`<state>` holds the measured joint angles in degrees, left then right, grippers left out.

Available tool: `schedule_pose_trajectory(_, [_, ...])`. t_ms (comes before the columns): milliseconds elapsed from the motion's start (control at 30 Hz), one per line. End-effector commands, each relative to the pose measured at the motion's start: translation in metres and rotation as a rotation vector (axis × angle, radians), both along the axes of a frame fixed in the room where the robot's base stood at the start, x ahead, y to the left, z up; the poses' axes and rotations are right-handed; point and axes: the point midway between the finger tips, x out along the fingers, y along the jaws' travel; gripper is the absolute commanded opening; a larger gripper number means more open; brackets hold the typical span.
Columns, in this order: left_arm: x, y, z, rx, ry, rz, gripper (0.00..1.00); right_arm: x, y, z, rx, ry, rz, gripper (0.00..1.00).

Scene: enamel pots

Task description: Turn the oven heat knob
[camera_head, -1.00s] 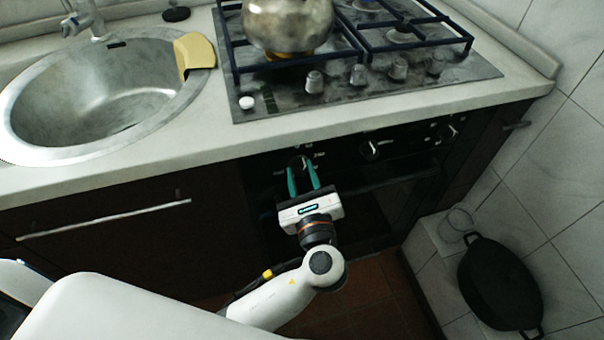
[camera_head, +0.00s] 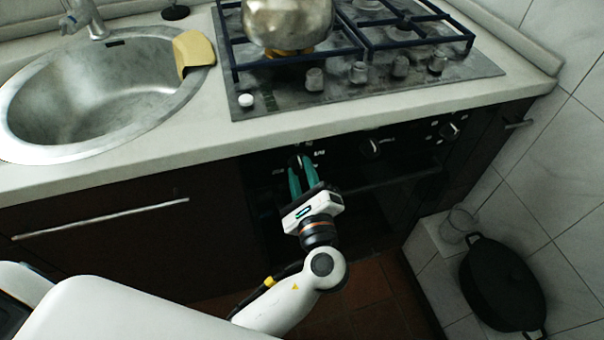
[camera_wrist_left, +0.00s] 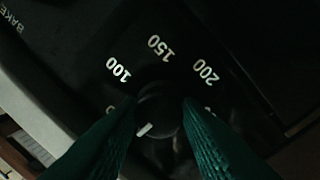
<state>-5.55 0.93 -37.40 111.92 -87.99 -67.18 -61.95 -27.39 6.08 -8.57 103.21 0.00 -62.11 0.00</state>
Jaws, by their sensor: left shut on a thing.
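The black oven heat knob (camera_head: 296,160) is on the dark oven's front panel, below the counter edge. In the left wrist view the round knob (camera_wrist_left: 158,115) sits between my green fingers, with a white mark pointing to the lower left. Printed numbers 100, 150 and 200 surround it. My left gripper (camera_head: 301,170) is shut on this knob, one finger on each side, its white body tilted in the head view. The fingers hide the knob's sides and some lower numbers. My right gripper is out of view.
More oven knobs (camera_head: 370,149) lie to the right, above the oven door handle (camera_head: 392,181). The counter edge (camera_head: 215,152) overhangs the panel. A gas hob (camera_head: 300,98) with a metal kettle (camera_head: 287,22) is above. A black pot (camera_head: 503,285) stands at the lower right.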

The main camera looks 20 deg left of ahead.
Motion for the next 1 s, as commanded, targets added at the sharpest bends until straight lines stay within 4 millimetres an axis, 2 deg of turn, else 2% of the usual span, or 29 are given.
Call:
schedule_pose_trajectory(333, [0.000,0.000,0.000,-0.007,-0.002,0.000,0.08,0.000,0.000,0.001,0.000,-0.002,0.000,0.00])
schedule_pose_trajectory(367, [0.000,0.000,0.000,-0.007,-0.002,0.000,0.33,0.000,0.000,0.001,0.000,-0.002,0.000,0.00])
schedule_pose_trajectory(500, [0.000,0.000,0.000,-0.006,-0.002,0.000,0.53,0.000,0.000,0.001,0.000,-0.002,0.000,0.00])
schedule_pose_trajectory(833, [-0.003,-0.002,-0.001,-0.005,-0.001,-0.001,0.53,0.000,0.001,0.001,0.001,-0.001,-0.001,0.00])
schedule_pose_trajectory(1000, [-0.024,-0.014,-0.002,-0.008,0.001,-0.001,0.53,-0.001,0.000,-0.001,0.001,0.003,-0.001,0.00])
